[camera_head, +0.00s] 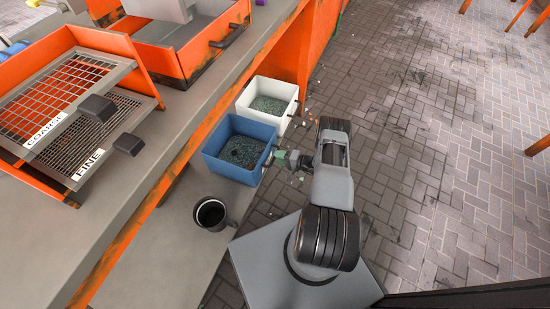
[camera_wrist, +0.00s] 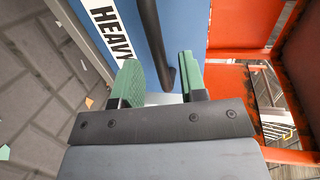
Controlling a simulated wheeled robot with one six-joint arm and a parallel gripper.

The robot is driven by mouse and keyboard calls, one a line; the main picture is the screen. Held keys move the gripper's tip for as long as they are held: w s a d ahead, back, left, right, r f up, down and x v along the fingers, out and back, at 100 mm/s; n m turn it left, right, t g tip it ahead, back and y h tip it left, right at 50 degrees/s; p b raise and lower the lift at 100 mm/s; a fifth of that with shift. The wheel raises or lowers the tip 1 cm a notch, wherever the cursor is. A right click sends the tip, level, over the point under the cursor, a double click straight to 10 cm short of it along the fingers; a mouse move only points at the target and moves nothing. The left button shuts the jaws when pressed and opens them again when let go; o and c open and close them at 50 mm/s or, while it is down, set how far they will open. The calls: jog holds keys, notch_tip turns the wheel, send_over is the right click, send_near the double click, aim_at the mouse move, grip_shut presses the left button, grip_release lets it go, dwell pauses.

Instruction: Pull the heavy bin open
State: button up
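The heavy bin is a blue open box (camera_head: 229,168) with dark granules inside, beside the bench edge in the head view. In the wrist view its blue face (camera_wrist: 228,24) bears a white "HEAVY" label (camera_wrist: 107,28) and a black bar handle (camera_wrist: 152,40). My gripper (camera_head: 287,159) is at the bin's right side. In the wrist view my gripper (camera_wrist: 160,80) has its green fingers apart, one on each side of the handle, with visible gaps. I cannot tell how deep the handle sits between them.
A white bin (camera_head: 262,117) with similar granules stands just behind the blue one. A dark cup (camera_head: 211,214) stands in front of it. The bench with orange trays and coarse and fine screens (camera_head: 70,95) is at left. Paved floor (camera_head: 440,180) at right is mostly clear.

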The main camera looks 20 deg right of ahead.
jog(key=shift+x, duration=1.4)
grip_shut()
